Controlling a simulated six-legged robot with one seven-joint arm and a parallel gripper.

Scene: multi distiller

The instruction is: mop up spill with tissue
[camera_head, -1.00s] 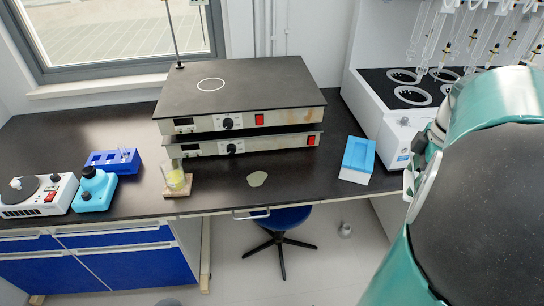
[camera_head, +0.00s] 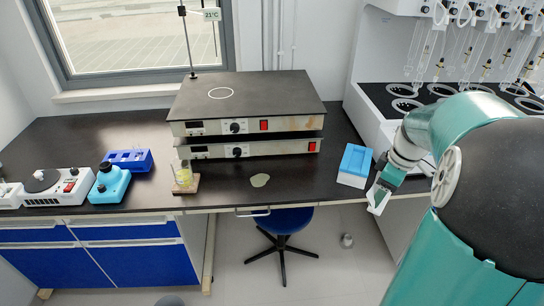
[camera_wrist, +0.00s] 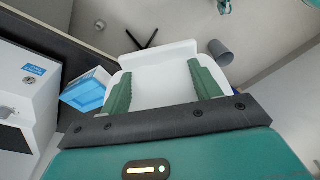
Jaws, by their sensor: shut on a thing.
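A pale greenish spill (camera_head: 260,180) lies on the dark bench top, in front of the stacked hot plates. My gripper (camera_head: 377,198) is at the bench's front edge, to the right of the spill and just beside the blue-topped tissue box (camera_head: 355,163). In the wrist view my gripper (camera_wrist: 158,85) has its green fingers shut on a white flat tissue (camera_wrist: 155,60). The tissue box also shows in the wrist view (camera_wrist: 88,92), left of the fingers. The tissue is apart from the spill.
A beaker of yellow liquid (camera_head: 184,178) stands on a small wooden block left of the spill. Stacked hot plates (camera_head: 246,120) stand behind it. A blue stool (camera_head: 284,222) is under the front edge. The bench between spill and tissue box is clear.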

